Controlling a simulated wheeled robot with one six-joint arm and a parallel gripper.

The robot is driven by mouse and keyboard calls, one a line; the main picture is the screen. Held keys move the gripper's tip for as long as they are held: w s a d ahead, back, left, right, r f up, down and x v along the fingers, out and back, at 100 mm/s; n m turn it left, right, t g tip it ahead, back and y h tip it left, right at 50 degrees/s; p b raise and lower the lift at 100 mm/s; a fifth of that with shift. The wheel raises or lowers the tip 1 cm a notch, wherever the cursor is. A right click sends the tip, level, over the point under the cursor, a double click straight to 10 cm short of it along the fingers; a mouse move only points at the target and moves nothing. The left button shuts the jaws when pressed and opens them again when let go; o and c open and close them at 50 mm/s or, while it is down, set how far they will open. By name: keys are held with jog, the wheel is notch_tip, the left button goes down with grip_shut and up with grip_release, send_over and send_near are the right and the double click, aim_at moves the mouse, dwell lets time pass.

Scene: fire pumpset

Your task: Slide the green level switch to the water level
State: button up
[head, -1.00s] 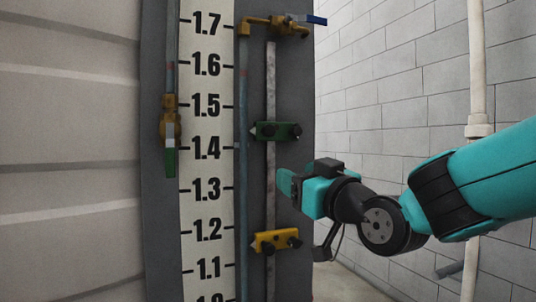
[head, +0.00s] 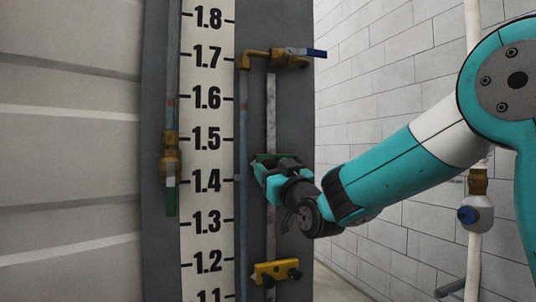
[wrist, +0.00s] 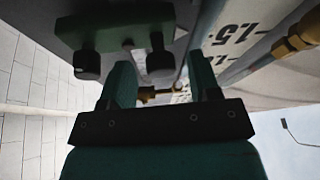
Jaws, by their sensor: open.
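The green level switch (head: 268,157) sits on the vertical grey rail (head: 271,110), between the 1.4 and 1.5 marks in the head view. My gripper partly covers it there. The wrist view shows its green block (wrist: 115,27) at the upper left, with two black knobs. My gripper (head: 259,170) is at the switch, seen from the side; in the wrist view it (wrist: 161,62) is open. The right-hand knob (wrist: 159,62) appears between its fingers; I cannot tell about contact. The thin gauge tube (head: 243,130) bears a faint reddish mark near 1.6; the water level is not clear.
A yellow switch (head: 277,271) is lower on the rail, near 1.2. A brass valve with a blue handle (head: 290,56) is above. Another brass valve (head: 170,155) is left of the scale (head: 207,120). A white pipe (head: 474,80) runs down the brick wall at right.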

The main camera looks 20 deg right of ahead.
jog(key=shift+p+x, duration=0.35)
jog(key=shift+x, duration=0.9)
grip_shut()
notch_tip(320, 180, up, 15)
jog(key=p, duration=0.3)
jog(key=shift+r, duration=0.1)
grip_release()
jog(key=shift+s, duration=0.1)
